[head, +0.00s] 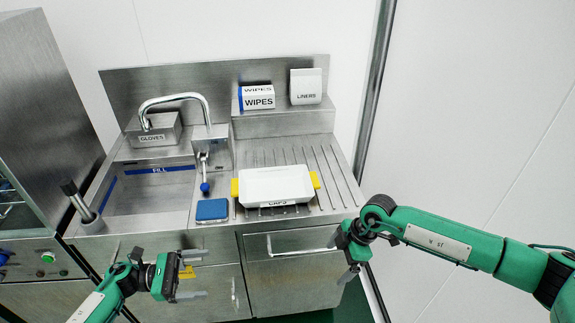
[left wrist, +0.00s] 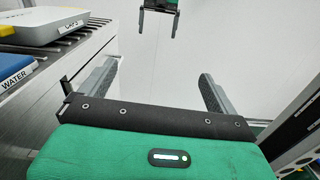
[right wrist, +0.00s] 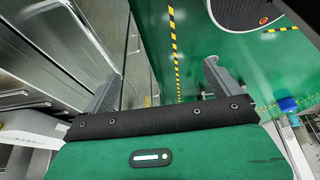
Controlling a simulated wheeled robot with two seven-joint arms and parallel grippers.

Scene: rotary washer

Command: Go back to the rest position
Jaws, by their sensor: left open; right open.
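My left gripper (head: 196,274) is open and empty, in front of the sink cabinet at the lower left of the head view. Its two spread fingers also show in the left wrist view (left wrist: 158,88). My right gripper (head: 345,258) is open and empty, by the front right corner of the counter, below the counter top. Its spread fingers also show in the right wrist view (right wrist: 160,85) with nothing between them. Neither gripper appears to touch anything, though the right one is close to the drawer handle (head: 290,252).
A white lidded tray (head: 276,184) with yellow handles sits on the ribbed drainboard (head: 340,190). A blue block (head: 212,209) lies left of it.

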